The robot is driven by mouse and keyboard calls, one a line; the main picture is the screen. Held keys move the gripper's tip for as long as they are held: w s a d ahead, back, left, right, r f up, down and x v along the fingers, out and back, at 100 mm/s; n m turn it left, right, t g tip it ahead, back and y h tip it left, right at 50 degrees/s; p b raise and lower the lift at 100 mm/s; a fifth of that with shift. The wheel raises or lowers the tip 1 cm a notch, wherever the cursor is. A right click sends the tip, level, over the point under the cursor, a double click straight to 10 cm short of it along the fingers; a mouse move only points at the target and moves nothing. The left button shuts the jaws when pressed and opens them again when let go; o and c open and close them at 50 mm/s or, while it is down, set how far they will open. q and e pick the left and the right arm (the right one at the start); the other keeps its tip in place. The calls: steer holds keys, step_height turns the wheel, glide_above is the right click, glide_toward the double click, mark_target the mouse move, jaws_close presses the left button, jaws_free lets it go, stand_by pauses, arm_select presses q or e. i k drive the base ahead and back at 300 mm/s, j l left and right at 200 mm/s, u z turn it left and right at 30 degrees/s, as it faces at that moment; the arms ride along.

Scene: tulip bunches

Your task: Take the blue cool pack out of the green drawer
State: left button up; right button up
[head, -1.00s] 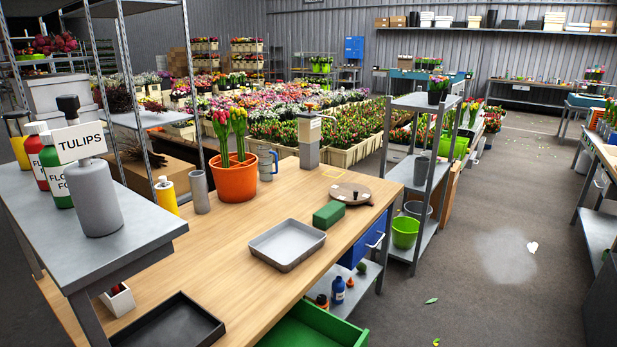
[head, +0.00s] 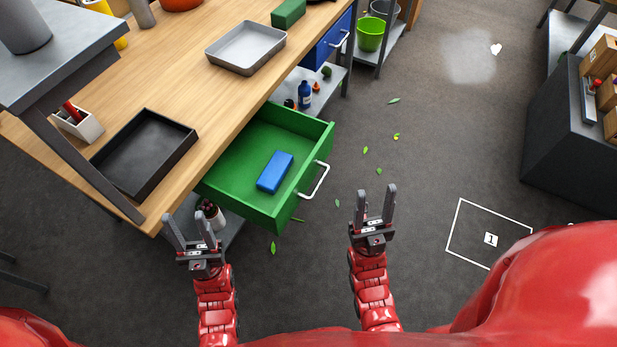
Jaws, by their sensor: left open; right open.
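The green drawer (head: 240,168) is pulled out from under the wooden table, with a white handle (head: 315,181) on its front. The blue cool pack (head: 275,172) lies flat on the drawer floor, nearer the front, with nothing on top of it. My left gripper (head: 188,229) is open and empty, below and left of the drawer in the head view. My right gripper (head: 375,206) is open and empty, to the right of the drawer front and apart from it.
On the wooden table (head: 190,88) are a black tray (head: 145,155), a grey tray (head: 245,48) and a green block (head: 288,12). A blue drawer (head: 335,38) is at the table's far end. Bottles stand on the lower shelf. The floor right of the drawer is open, with scattered leaves.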

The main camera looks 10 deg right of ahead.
mark_target(271, 177)
steer(key=i+j+z, duration=0.1)
steer(key=j+z, duration=0.65)
steer(key=i+j+z, duration=0.1)
steer(key=j+z, duration=0.3)
